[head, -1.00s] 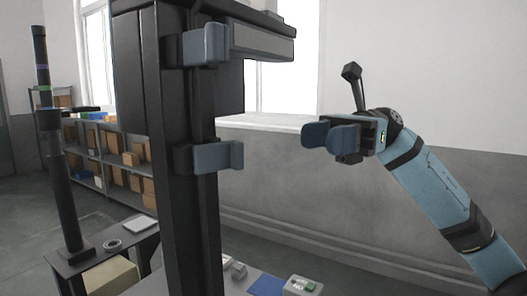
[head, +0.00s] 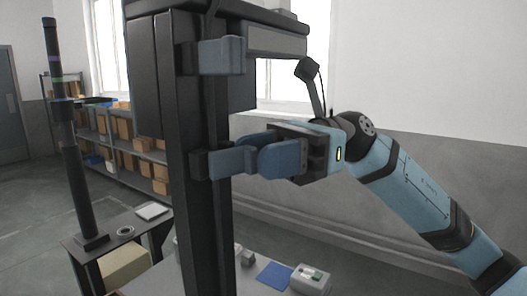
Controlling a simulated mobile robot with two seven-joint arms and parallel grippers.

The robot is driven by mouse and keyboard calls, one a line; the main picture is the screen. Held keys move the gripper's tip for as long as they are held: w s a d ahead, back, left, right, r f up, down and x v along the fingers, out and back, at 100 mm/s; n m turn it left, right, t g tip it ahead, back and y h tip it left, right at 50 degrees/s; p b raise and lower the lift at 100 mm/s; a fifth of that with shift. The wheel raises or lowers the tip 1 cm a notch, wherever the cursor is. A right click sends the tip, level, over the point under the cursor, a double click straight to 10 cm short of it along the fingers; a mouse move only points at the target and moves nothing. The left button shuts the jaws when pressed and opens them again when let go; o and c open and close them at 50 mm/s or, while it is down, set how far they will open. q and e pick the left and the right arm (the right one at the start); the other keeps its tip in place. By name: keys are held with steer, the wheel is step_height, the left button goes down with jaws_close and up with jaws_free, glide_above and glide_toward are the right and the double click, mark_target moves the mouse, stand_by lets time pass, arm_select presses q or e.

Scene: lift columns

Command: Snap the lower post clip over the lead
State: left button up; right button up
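The lower post clip (head: 228,162) is a blue-grey piece with a dark base, on the face of the black post (head: 187,225). A similar upper clip (head: 221,57) sits above it. A dark strip runs up the post behind the clips; I cannot tell whether it is the lead. My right gripper (head: 271,148) comes from the right, its blue fingers at the free end of the lower clip. One finger shows behind the clip's end and one in front, with a gap between them; contact is unclear. My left gripper is out of view.
A slim dark pole (head: 70,150) stands on a side table at left. Shelves with boxes (head: 135,150) stand behind. Free air lies right of the post.

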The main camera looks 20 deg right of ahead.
jaws_close()
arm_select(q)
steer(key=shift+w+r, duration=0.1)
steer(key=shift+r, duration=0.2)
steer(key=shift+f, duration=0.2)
arm_select(e)
steer(key=shift+w, duration=0.1)
arm_select(q)
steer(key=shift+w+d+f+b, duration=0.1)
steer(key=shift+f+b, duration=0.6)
steer(key=shift+b, duration=0.45)
arm_select(e)
steer(key=n+g, duration=0.1)
steer(key=g, duration=0.1)
steer(key=w+n+g+h, duration=0.1)
steer(key=shift+w+a+n+g+h, duration=0.2)
steer(key=shift+n+g+h, duration=0.1)
steer(key=shift+g, duration=0.1)
